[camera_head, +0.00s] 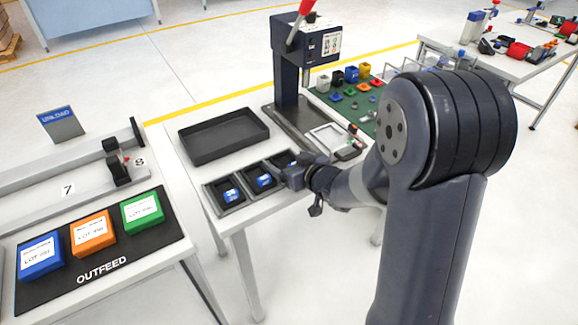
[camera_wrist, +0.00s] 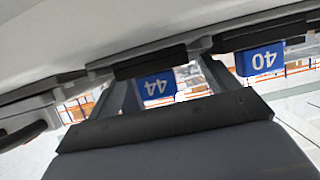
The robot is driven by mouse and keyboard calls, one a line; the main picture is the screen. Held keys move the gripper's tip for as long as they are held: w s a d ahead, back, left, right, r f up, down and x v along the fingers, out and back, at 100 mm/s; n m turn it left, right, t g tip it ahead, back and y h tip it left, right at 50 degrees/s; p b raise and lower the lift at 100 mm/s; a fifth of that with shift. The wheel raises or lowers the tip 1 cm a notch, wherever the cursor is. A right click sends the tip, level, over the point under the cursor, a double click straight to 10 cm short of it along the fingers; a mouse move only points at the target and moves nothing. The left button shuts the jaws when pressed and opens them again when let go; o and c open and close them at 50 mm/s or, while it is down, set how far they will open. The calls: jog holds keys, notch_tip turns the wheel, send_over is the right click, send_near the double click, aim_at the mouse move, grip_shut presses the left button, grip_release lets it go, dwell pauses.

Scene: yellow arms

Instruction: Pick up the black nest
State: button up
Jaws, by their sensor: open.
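I cannot tell for sure which thing is the black nest. A small black block (camera_head: 337,79) stands in a row with white, blue and yellow blocks at the back of the green mat (camera_head: 316,92), beside the press. My gripper (camera_head: 290,177) is over the right end of the row of small black bins, apart from that block and much nearer to me. In the wrist view my gripper (camera_wrist: 168,84) shows two grey fingers spread apart, with nothing held between them. My gripper partly hides the rightmost bin.
A dark press (camera_head: 290,70) with a red-tipped lever stands behind the bins. A black tray (camera_head: 222,136) lies to the left. Several small coloured parts lie on the green mat. The outfeed mat (camera_head: 150,240) holds blue, orange and green boxes.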

jog(key=shift+w+a+f, duration=0.1)
jog(key=shift+w, duration=0.05)
jog(key=shift+c, duration=0.5)
jog(key=c, duration=1.1)
